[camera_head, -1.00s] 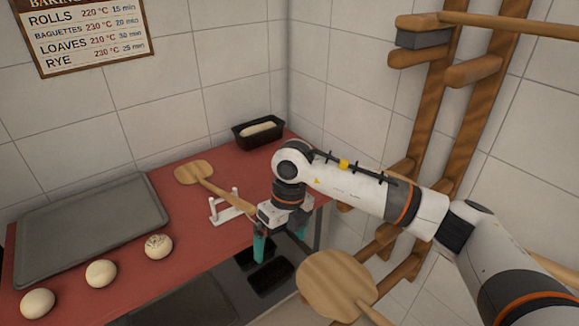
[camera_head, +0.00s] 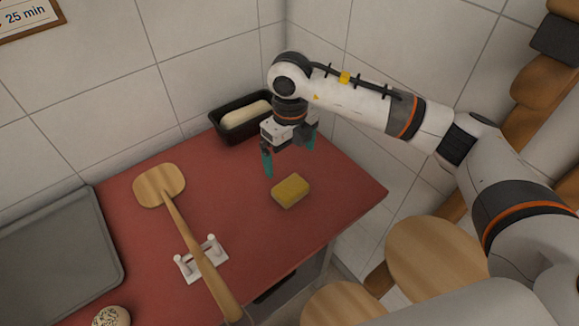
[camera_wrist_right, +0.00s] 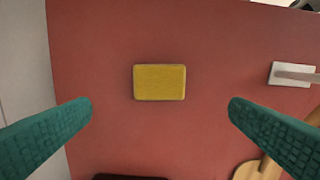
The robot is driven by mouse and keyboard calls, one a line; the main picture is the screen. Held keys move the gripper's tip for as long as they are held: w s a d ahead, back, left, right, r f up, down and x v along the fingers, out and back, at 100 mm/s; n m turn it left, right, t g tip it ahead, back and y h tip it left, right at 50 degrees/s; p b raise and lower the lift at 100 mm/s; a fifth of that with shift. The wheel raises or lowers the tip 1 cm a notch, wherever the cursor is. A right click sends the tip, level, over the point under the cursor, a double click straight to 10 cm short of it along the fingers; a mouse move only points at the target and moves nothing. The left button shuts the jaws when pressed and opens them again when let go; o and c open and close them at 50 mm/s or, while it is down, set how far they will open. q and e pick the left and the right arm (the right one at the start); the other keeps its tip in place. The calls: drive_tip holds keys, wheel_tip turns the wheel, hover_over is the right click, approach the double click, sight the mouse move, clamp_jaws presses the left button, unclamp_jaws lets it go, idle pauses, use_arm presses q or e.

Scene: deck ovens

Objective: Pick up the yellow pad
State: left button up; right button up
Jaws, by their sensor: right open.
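The yellow pad (camera_head: 290,191) is a small rectangular block lying flat on the red table top (camera_head: 330,200), near its right end. My right gripper (camera_head: 289,160) is open and empty above the table, a little behind the pad. In the right wrist view the pad (camera_wrist_right: 160,82) lies apart from both teal fingers, between them across the picture and slightly ahead of their tips. The right fingertips (camera_wrist_right: 160,108) are spread wider than the pad. My left gripper is not in view.
A black tin with pale dough (camera_head: 245,117) stands at the back against the wall. A wooden peel (camera_head: 160,186) rests on a white holder (camera_head: 202,262) left of the pad. A grey tray (camera_head: 60,262) lies at the left. The table around the pad is clear.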

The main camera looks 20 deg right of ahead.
drive_tip(key=p, duration=0.2)
hover_over(291, 186)
drive_tip(key=s, duration=0.1)
wheel_tip(291, 186, down, 5)
drive_tip(key=shift+s+a+r, duration=0.1)
drive_tip(key=shift+a, duration=0.05)
drive_tip(key=f, duration=0.1)
drive_tip(key=f+p, duration=0.1)
drive_tip(key=f, duration=0.1)
drive_tip(key=shift+w+f, duration=0.15)
drive_tip(key=shift+w, duration=0.25)
wheel_tip(291, 186, down, 3)
drive_tip(key=shift+r+p, duration=0.2)
drive_tip(key=shift+p, duration=0.15)
drive_tip(key=shift+w+f, duration=0.1)
drive_tip(key=shift+f, duration=0.3)
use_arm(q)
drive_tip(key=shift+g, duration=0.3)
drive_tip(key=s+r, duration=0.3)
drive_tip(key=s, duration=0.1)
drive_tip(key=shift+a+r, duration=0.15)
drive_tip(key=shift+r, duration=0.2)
use_arm(e)
drive_tip(key=c, duration=1)
